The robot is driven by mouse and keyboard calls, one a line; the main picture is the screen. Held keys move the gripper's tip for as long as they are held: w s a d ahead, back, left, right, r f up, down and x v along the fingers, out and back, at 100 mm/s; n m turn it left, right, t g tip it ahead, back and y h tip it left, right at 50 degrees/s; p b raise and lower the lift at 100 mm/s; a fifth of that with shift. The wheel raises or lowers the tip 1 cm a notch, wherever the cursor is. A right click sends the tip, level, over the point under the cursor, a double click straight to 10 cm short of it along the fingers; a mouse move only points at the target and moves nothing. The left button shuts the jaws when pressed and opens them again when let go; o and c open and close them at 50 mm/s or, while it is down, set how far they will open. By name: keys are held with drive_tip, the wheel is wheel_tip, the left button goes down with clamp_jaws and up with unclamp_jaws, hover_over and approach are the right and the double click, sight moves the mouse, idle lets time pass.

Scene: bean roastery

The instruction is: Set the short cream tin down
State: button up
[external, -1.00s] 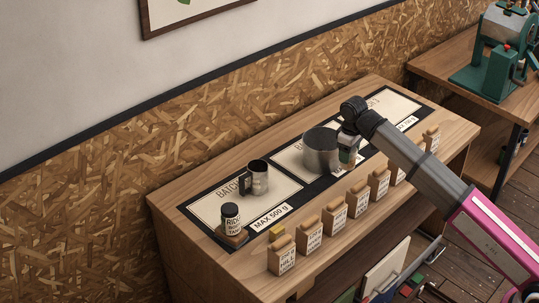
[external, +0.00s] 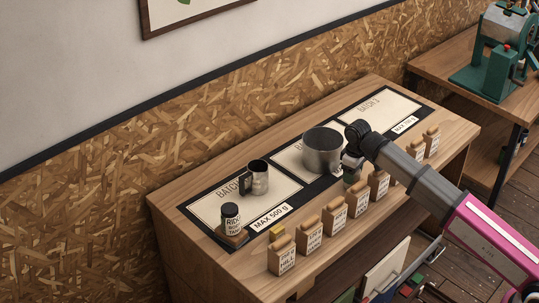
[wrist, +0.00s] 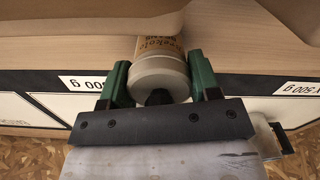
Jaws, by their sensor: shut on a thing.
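The short cream tin (wrist: 160,74) is between the two green fingers of my gripper (wrist: 160,82) in the wrist view, with its pale round end facing the camera and a brown lettered label on its side. In the external view my gripper (external: 351,172) is low over the bench, between the large metal pot and the row of tan containers. The tin is mostly hidden there by my gripper. I cannot tell whether its far end touches the bench.
A large metal pot (external: 321,151) stands close behind my gripper. Several tan labelled containers (external: 333,204) line the bench front. A smaller metal jug (external: 258,178) and a dark-lidded jar (external: 231,218) stand left. The Batch 3 panel (external: 375,108) is clear.

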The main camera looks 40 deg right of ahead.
drive_tip(key=shift+f, duration=0.15)
drive_tip(key=o, duration=0.9)
drive_tip(key=shift+r, duration=3.95)
